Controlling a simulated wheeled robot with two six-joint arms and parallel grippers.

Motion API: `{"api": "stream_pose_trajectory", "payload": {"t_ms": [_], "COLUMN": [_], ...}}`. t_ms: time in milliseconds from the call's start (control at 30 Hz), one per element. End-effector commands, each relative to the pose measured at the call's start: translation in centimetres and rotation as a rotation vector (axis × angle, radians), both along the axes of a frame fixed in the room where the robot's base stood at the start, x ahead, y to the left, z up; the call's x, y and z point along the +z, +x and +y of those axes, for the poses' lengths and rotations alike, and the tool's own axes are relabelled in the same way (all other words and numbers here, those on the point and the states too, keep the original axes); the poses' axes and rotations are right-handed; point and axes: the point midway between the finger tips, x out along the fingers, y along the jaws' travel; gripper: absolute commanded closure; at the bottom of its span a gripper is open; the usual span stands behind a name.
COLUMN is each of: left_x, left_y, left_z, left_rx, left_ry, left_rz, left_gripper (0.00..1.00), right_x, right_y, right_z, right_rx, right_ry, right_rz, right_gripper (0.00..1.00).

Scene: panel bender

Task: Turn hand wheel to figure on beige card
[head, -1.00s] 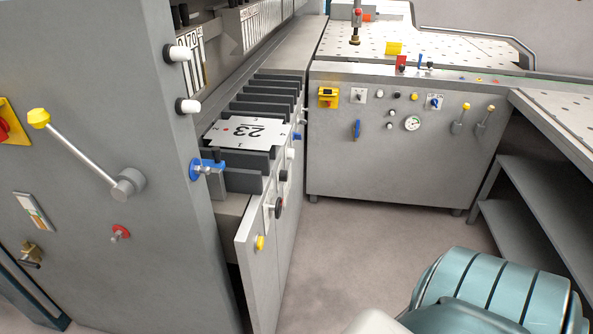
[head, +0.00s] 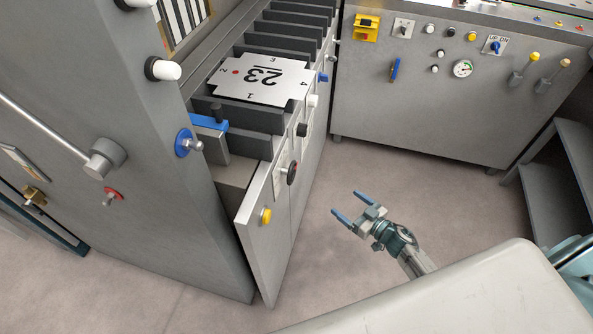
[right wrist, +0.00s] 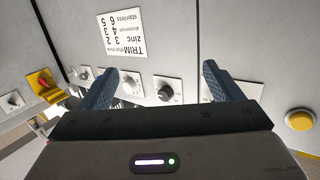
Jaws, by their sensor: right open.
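My right gripper (head: 346,203) is open and empty, in the air before the grey machine's front panel. In the right wrist view, its two fingers (right wrist: 158,75) stand apart, pointing at a panel with a row of controls. A black round knob (right wrist: 164,91) on a white plate shows between the fingers. In the head view, a dark round knob (head: 292,172) sits on the narrow front panel; I cannot tell which control is the hand wheel. A pale card (right wrist: 122,36) headed TRIM, with rows of figures, appears upside down. No clearly beige card shows. My left gripper is not in view.
A yellow button (head: 265,216) is low on the front panel. A lever with a round hub (head: 104,158) is on the left cabinet. The floor (head: 400,190) between the machines is clear.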

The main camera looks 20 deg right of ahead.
Motion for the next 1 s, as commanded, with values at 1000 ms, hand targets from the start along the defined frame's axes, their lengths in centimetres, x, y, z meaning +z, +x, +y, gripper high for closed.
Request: {"api": "stream_pose_trajectory", "payload": {"t_ms": [1000], "left_x": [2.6], "left_y": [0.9], "left_z": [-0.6], "left_rx": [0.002], "left_ry": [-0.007], "left_rz": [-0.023], "left_gripper": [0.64], "right_x": [15.2], "right_y": [5.6], "right_z": [15.1], "right_rx": [0.56], "right_ry": [0.045], "right_rz": [-0.12], "right_gripper": [0.14]}}
